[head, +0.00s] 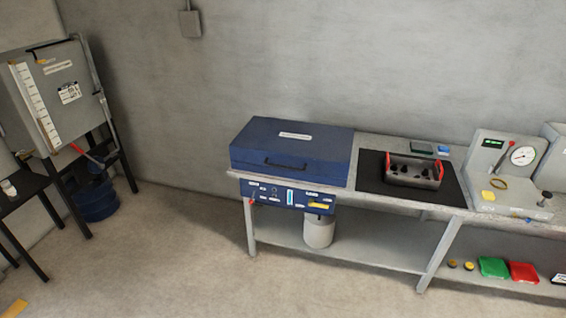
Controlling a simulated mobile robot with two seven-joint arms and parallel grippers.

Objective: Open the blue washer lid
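The blue washer (325,148) stands at the left end of a long grey workbench, against the wall. Its lid (262,131) looks shut; it has a pale label on top and a dark bar handle (285,164) on its front side. A blue control panel (287,195) with small knobs, a light strip and a yellow part sits below it on the bench front. Neither of my grippers shows in the head view.
A black mat (371,182) with a grey red-handled tray (414,172) lies right of the washer. A gauge unit (508,165) stands further right. A white bucket (318,233) sits on the lower shelf. A grey cabinet (62,95) stands far left. Floor before the bench is clear.

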